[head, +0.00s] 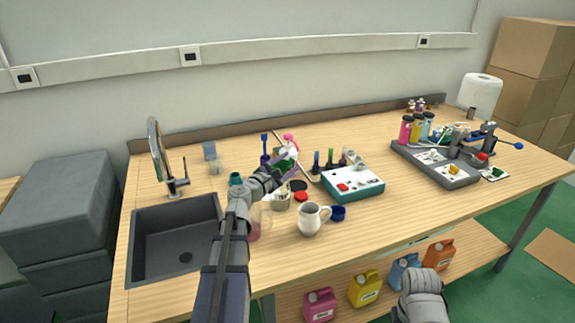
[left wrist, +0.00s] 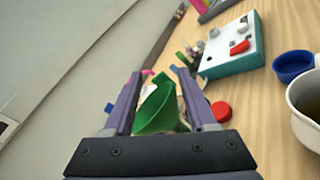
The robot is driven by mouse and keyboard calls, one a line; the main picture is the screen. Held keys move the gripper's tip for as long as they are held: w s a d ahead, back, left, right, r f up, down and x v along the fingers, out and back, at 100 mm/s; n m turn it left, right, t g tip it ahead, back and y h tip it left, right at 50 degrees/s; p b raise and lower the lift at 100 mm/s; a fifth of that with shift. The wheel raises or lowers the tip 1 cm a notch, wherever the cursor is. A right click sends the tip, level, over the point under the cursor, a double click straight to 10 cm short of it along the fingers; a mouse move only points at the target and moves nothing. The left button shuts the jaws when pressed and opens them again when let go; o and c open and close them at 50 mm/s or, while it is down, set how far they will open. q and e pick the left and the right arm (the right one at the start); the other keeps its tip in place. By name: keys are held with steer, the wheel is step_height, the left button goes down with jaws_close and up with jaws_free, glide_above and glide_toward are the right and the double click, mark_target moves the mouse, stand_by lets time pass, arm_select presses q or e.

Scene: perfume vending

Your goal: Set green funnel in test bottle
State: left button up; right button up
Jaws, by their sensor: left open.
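The green funnel (left wrist: 155,112) shows in the left wrist view between the two fingers of my left gripper (left wrist: 160,78). The fingers stand apart on either side of it, and I cannot tell whether they touch it. In the head view my left gripper (head: 286,166) reaches over the middle of the table, among small bottles and tools, and largely hides the funnel. I cannot tell which vessel is the test bottle. My right gripper is not in view; only part of my right arm shows at the bottom right.
A white mug (head: 312,220), a blue cap (head: 338,213) and a red cap (head: 301,197) stand close to the gripper. A teal-edged tray (head: 352,190) is to its right. A sink (head: 150,245) is at the left. A grey tray (head: 445,176) with bottles is farther right.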

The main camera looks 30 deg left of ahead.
arm_select(q)
steer(key=s, duration=0.7)
steer(key=shift+s+a+r, duration=0.15)
steer(key=shift+s+a, duration=0.2)
steer(key=shift+a, duration=0.1)
steer(key=s+d+f+m+g+h+p, duration=0.15)
steer(key=d+f+m+g, duration=0.35)
steer(key=d, duration=0.5)
steer(key=s+d+f+m+g+h+p, duration=0.1)
steer(key=s+d+f+m+g+h, duration=0.15)
steer(key=d+m, duration=0.6)
steer(key=s+d+f+m+g+h+p, duration=0.1)
steer(key=d+f+m+g, duration=0.35)
steer(key=d, duration=0.65)
steer(key=s+d+f+m+g+y+p, duration=0.1)
steer(key=s+d+m+g+y, duration=0.1)
steer(key=s+m, duration=0.4)
steer(key=s+d+f+m+g+y+p, duration=0.1)
steer(key=s+d+f+m+g+y, duration=0.1)
steer(key=s+m+y, duration=0.4)
steer(key=shift+s+d+f+g+p, duration=0.15)
steer(key=shift+s+d+g+p, duration=0.15)
steer(key=shift+s+d+g, duration=0.6)
